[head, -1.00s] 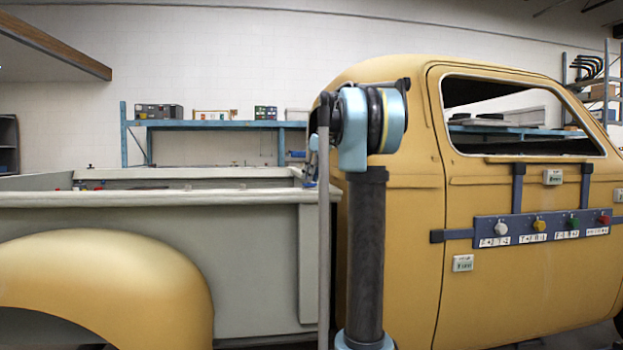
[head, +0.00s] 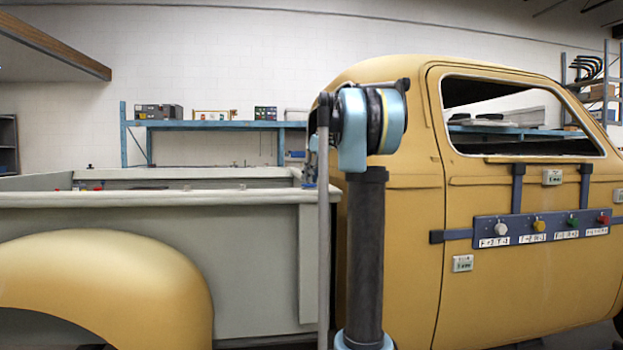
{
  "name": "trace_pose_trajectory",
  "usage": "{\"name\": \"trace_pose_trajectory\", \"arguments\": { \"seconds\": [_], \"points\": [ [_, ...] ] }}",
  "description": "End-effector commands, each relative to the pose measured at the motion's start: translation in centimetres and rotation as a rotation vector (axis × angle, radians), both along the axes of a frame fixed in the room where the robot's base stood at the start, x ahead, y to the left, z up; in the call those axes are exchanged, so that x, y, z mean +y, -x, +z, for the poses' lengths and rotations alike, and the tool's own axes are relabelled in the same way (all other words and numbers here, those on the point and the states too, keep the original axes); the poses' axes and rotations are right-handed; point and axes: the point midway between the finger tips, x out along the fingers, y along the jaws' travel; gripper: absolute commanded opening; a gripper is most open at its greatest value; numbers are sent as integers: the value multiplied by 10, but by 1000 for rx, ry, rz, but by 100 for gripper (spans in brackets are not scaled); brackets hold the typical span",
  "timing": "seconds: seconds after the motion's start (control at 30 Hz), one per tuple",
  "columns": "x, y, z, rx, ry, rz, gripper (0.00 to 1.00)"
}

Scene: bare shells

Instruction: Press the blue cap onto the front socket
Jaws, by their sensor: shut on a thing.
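I cannot make out the blue cap or the front socket in the head view. My gripper is not in view; my own arm and column stand in the middle of the picture and hide what lies behind them. Small red and dark items (head: 88,188) show just over the side wall of the truck bed (head: 250,240), too small to tell what they are.
A yellow truck cab (head: 395,220) fills the right. Its door carries a dark bar (head: 487,228) with white, yellow, green and red knobs. A yellow fender (head: 110,280) bulges at lower left. A blue shelf (head: 220,125) with boxes stands behind.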

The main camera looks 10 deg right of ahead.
Motion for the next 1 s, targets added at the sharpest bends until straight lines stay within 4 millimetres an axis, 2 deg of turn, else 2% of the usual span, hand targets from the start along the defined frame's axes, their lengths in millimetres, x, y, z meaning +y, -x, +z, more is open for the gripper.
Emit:
{"name": "trace_pose_trajectory", "arguments": {
  "seconds": [0.9, 0.93, 1.0],
  "points": [
    [0, 0, -2, 0, 0, 0, 4],
    [0, 0, -2, 0, 0, 0, 27],
    [0, 0, -2, 0, 0, 0, 43]
  ]
}}
